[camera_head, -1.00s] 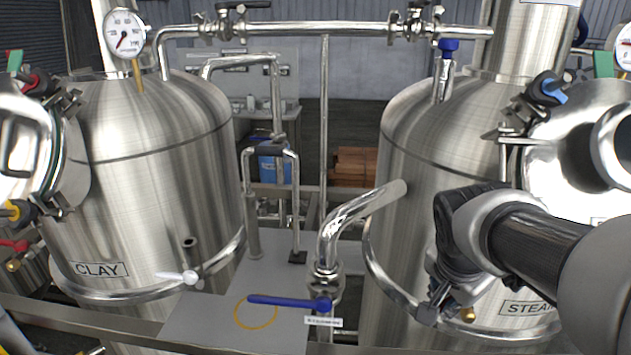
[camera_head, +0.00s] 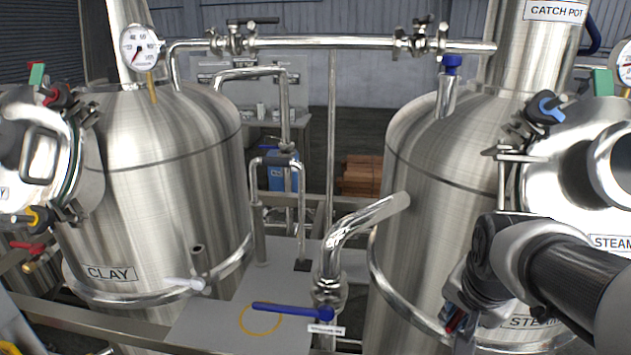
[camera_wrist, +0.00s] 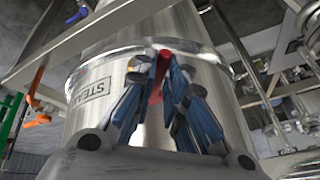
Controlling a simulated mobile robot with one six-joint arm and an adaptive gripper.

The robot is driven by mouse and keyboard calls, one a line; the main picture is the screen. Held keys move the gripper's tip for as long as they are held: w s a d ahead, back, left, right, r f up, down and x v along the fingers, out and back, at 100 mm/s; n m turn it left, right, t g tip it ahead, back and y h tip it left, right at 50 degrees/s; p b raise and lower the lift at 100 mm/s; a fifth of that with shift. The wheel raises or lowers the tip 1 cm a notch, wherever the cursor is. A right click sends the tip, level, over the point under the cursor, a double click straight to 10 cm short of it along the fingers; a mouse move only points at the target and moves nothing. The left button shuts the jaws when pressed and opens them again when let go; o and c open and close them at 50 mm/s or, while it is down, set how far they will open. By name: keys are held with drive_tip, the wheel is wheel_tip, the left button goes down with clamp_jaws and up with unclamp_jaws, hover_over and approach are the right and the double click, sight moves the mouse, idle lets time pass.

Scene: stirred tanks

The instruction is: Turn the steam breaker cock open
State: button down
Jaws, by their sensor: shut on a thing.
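The steel tank (camera_head: 425,170) at the right of the head view carries a plate whose visible letters read "STEA" (camera_wrist: 94,89) in the wrist view. In the wrist view, my gripper (camera_wrist: 165,62) has its blue-padded fingers on both sides of a red cock handle (camera_wrist: 157,85) in front of this tank. The gripper is shut on that handle. A bit of brass (camera_wrist: 131,64) shows beside the left finger. In the head view, my gripper (camera_head: 452,320) is low at the tank's front, with a little red showing. The fingers hide most of the cock body.
A blue lever (camera_head: 290,309) sits on the pipe between the tanks, above a grey plate (camera_head: 205,325). The tank labelled CLAY (camera_head: 165,170) stands left. A steel ring (camera_head: 385,290) runs around the right tank. Orange (camera_wrist: 37,83) and green (camera_wrist: 12,125) parts show at the wrist view's left.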

drive_tip(key=c, duration=1.6)
unclamp_jaws()
drive_tip(key=shift+s+r, duration=0.1)
drive_tip(key=shift+r, duration=0.25)
drive_tip(key=s+a, duration=0.5)
drive_tip(key=s, duration=0.6)
drive_tip(key=shift+r, duration=0.2)
drive_tip(key=shift+s+a, duration=0.1)
